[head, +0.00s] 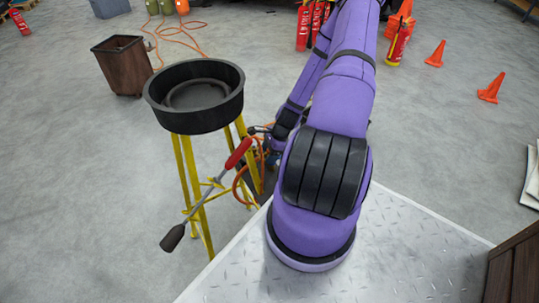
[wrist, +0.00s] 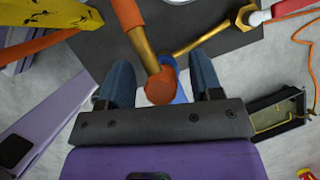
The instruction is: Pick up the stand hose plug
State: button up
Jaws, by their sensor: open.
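In the wrist view, my gripper (wrist: 160,64) is open, its two blue-grey fingers apart. Between them is a brass rod with an orange round end (wrist: 161,86), which looks like the stand hose plug; I cannot tell for sure. A bright blue piece (wrist: 181,94) shows beside and behind it, partly hidden. No grip on either shows. In the head view, the stand (head: 187,185) has yellow legs and a black round pan (head: 196,112) on top. My arm covers most of the gripper there, beside the stand's right side, and I cannot make out the plug.
A torch-like tool (head: 205,196) with a red handle slants across the stand's front. Orange hose (head: 239,184) hangs at its right leg. A brown bin (head: 122,66) stands behind left. Orange cones (head: 491,89) and red extinguishers (head: 303,27) are farther back. Floor at left is clear.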

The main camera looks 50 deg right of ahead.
jog(key=shift+w+a+f, duration=0.1)
jog(key=shift+f, duration=0.3)
jog(key=c, duration=1)
jog(key=shift+r, duration=0.15)
